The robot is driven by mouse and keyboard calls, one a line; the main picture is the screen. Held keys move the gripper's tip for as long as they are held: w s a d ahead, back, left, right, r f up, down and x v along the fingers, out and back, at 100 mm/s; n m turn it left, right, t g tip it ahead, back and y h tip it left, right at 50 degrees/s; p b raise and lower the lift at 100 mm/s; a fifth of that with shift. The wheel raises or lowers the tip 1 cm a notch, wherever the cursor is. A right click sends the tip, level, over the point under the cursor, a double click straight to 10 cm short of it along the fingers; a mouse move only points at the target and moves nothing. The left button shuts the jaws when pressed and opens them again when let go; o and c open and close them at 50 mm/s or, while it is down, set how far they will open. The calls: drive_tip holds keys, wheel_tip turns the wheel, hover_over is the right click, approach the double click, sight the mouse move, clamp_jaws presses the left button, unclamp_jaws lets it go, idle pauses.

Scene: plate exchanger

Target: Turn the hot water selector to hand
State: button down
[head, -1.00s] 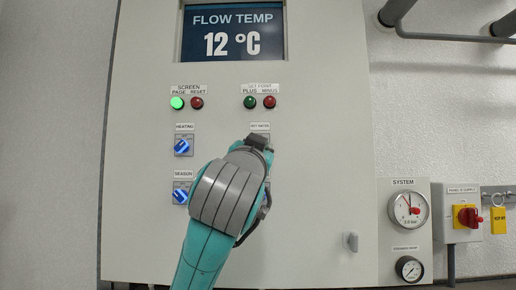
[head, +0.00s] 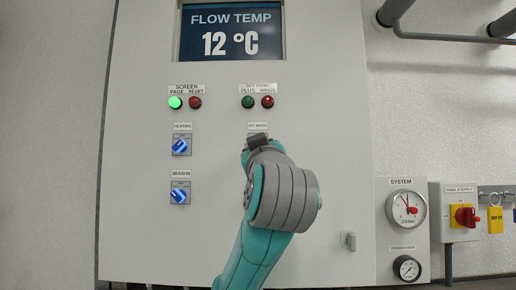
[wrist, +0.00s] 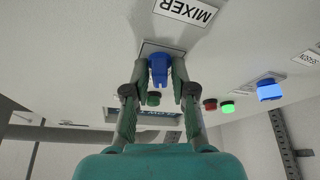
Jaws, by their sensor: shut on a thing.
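The hot water selector is a blue knob (wrist: 158,68) on a pale square plate, seen in the wrist view. In the head view only its "HOT WATER" label (head: 258,125) shows; my wrist hides the knob below it. My gripper (wrist: 159,80) is shut on the knob, with one finger on each side. In the head view my gripper (head: 257,142) is at the panel just under that label. The position marks around the knob are too small to read, so I cannot tell which setting it is at.
The heating selector (head: 181,146) and season selector (head: 180,193) are blue knobs to the left. Green (head: 247,102) and red (head: 267,101) set point buttons sit just above my gripper. A "MIXER" label (wrist: 185,11) is close by. Gauges and a red-yellow switch (head: 466,216) are at right.

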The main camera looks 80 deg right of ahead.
drive_tip(key=shift+n, duration=0.3)
drive_tip(key=c, duration=1.1)
unclamp_jaws()
drive_tip(key=shift+c, duration=0.2)
